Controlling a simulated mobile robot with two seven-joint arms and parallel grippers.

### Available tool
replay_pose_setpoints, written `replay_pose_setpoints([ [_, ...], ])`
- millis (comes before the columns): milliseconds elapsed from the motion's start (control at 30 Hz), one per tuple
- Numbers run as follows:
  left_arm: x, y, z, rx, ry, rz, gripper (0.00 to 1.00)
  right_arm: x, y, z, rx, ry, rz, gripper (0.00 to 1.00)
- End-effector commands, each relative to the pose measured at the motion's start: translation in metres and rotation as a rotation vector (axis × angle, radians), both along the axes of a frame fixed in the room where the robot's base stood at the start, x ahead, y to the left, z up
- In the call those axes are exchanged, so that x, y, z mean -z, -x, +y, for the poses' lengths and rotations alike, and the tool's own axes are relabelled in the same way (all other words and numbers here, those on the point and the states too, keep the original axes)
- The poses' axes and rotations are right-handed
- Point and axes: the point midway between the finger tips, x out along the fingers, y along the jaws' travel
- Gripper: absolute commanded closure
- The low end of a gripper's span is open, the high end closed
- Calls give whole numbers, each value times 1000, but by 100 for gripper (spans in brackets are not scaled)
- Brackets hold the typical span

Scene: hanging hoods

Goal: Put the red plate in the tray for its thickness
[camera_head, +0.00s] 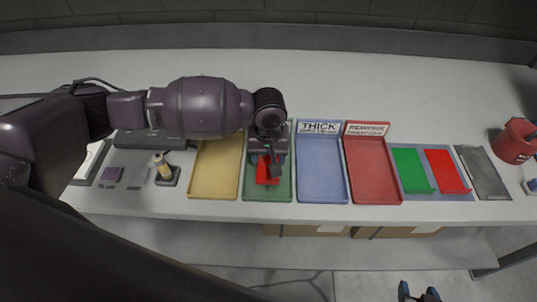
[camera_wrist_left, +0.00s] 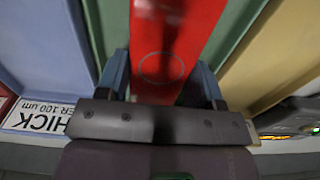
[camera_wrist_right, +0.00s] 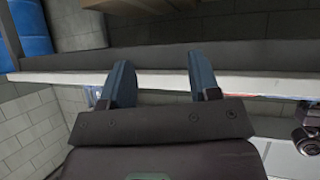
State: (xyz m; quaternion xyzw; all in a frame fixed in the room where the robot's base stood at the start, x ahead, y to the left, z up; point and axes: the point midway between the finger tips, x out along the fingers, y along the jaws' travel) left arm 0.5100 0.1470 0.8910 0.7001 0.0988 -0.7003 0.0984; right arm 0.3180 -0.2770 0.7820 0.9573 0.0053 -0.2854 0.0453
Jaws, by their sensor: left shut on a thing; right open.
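My left gripper (camera_head: 268,160) is shut on the red plate (camera_head: 265,178), over the green tray (camera_head: 252,190). In the left wrist view the red plate (camera_wrist_left: 178,40) lies between the fingers (camera_wrist_left: 160,82), with green tray surface on both sides. I cannot tell if the plate touches the tray floor. A yellow tray (camera_head: 217,170) is left of the green one. A blue tray (camera_head: 321,170) labelled THICK (camera_head: 319,128) is to its right. The green tray's label is hidden by my gripper. My right gripper (camera_head: 419,294) is open and empty, low in front of the bench.
A red tray (camera_head: 373,172) with its own sign stands right of the blue one. Further right are a blue mat with a green plate (camera_head: 411,170) and another red plate (camera_head: 446,171), a grey pad (camera_head: 483,173) and a red bin (camera_head: 515,141). Small instruments (camera_head: 165,170) stand left. Boxes sit below.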

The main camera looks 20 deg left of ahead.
Motion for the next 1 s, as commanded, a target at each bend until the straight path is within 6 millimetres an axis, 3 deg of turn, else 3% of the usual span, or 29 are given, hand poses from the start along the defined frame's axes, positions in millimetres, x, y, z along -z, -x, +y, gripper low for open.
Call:
replay_pose_setpoints([
  [367, 5, 0, 0, 0, 1, 0, 67, -6, -9, 1, -6, 0, -20, 44],
  [767, 11, 0, 0, 0, 0, 1, 67, -2, -4, 0, -3, 1, -9, 44],
  [800, 11, 0, 0, 0, 1, 0, 34, -2, -2, 0, -3, 1, -7, 44],
  [967, 11, 0, 0, 0, 0, 0, 10, 1, 2, -1, 0, 1, 3, 44],
  [1000, 11, 0, 0, 0, 0, 0, 9, 2, 2, -1, 0, 1, 4, 44],
])
